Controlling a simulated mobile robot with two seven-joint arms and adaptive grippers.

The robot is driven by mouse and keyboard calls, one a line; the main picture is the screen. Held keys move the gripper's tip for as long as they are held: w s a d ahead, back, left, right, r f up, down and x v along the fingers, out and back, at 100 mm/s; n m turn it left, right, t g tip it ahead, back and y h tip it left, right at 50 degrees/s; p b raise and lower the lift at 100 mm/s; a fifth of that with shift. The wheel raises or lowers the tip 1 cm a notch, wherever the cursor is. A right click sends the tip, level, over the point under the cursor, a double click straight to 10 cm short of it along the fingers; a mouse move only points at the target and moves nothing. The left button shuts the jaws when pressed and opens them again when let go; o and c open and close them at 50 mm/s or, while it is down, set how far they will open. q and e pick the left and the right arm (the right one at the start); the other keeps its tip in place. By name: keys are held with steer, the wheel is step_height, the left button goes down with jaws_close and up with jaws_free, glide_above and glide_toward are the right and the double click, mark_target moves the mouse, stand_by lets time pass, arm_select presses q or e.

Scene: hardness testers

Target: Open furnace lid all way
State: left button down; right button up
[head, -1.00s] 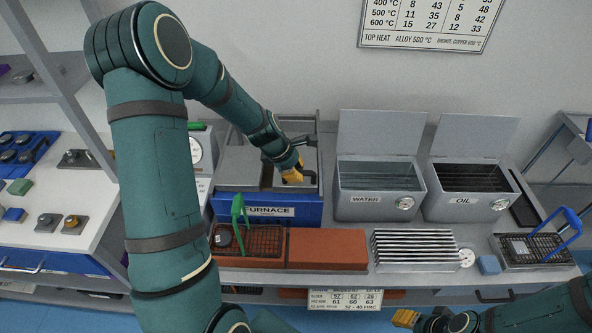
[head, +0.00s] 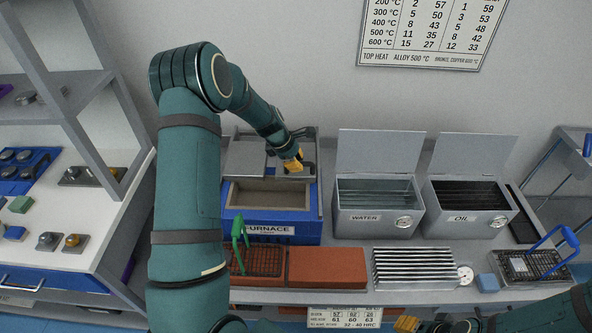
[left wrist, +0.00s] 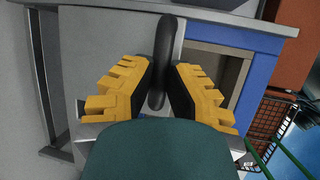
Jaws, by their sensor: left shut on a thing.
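The blue furnace (head: 308,222) stands at the left of the bench in the head view, its rectangular opening uncovered at the front. Its grey lid (head: 245,159) is back toward the wall, behind the opening. My left gripper (head: 294,164) is at the lid's right part. In the left wrist view my left gripper (left wrist: 160,85) has its yellow fingers on both sides of the dark lid handle (left wrist: 166,45), shut on it. The grey lid (left wrist: 105,45) and blue furnace rim (left wrist: 222,68) also show there. My right gripper (head: 406,323) is only partly visible at the bottom edge.
The water tank (head: 345,205) and oil tank (head: 440,209) stand open right of the furnace. A basket with a green handle (head: 238,232), red bricks (head: 327,268) and a finned block (head: 415,266) lie in front. The wall is close behind.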

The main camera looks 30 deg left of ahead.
arm_select(q)
steer(key=shift+w+a+f+p, duration=0.1)
steer(key=shift+w+a, duration=0.25)
steer(key=shift+w, duration=0.3)
steer(key=shift+w+a+f+p, duration=0.1)
steer(key=shift+w+a, duration=0.3)
steer(key=shift+w, duration=0.25)
steer(key=shift+w+a+p, duration=0.1)
steer(key=shift+w+a, duration=0.25)
steer(key=shift+w, duration=0.3)
steer(key=c, duration=0.9)
jaws_free()
steer(key=shift+w, duration=0.1)
steer(key=shift+r, duration=0.1)
steer(key=v, duration=1.2)
